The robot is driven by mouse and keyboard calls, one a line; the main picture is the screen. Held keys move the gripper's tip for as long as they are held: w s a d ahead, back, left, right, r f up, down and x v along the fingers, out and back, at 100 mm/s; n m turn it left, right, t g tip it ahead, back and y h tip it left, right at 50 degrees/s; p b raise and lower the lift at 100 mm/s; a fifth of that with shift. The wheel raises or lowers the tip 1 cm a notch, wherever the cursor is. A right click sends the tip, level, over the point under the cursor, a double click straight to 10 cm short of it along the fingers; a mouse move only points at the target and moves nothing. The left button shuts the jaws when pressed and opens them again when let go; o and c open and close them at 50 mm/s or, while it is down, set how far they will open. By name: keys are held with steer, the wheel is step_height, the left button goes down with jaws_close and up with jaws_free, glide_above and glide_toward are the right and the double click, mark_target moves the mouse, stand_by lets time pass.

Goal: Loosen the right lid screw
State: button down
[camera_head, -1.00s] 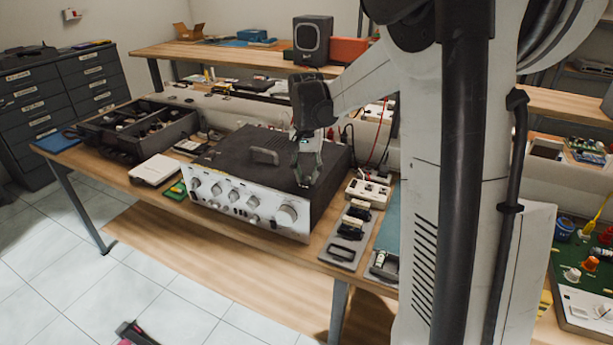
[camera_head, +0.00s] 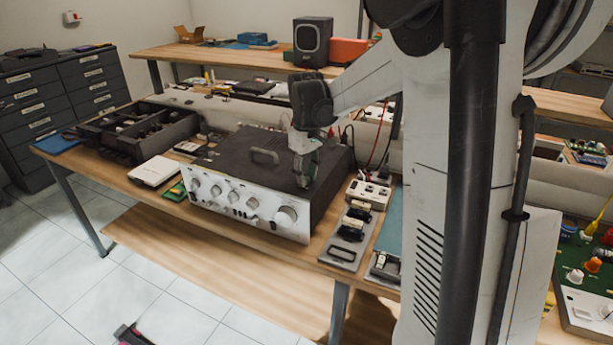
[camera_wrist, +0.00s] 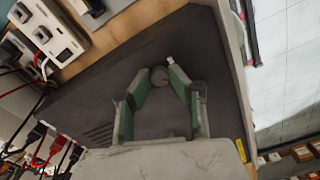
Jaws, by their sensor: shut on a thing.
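The hifi (camera_head: 235,165) is a dark-topped box with a silver front panel of several knobs, standing on the wooden bench. A lid handle (camera_head: 265,156) stands on its top, left of my gripper. My gripper (camera_head: 304,184) points down at the right part of the lid. In the wrist view my gripper (camera_wrist: 161,76) has its green-padded fingers closed around a small round grey screw head (camera_wrist: 160,75), the right lid screw. The fingers hide the screw in the head view. The dark lid (camera_wrist: 95,108) also shows in the wrist view.
A power strip (camera_head: 368,194) and a grey tray with black parts (camera_head: 342,248) lie right of the hifi. A dark parts bin (camera_head: 125,150) and a white box (camera_head: 154,171) are on the left. Cables (camera_head: 379,140) hang behind.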

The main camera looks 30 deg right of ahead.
steer(key=n, duration=0.6)
stand_by(0.6)
steer(key=c, duration=1.6)
jaws_free()
step_height(320, 180, up, 12)
steer(key=shift+s+a, duration=0.1)
steer(key=shift+a, duration=0.05)
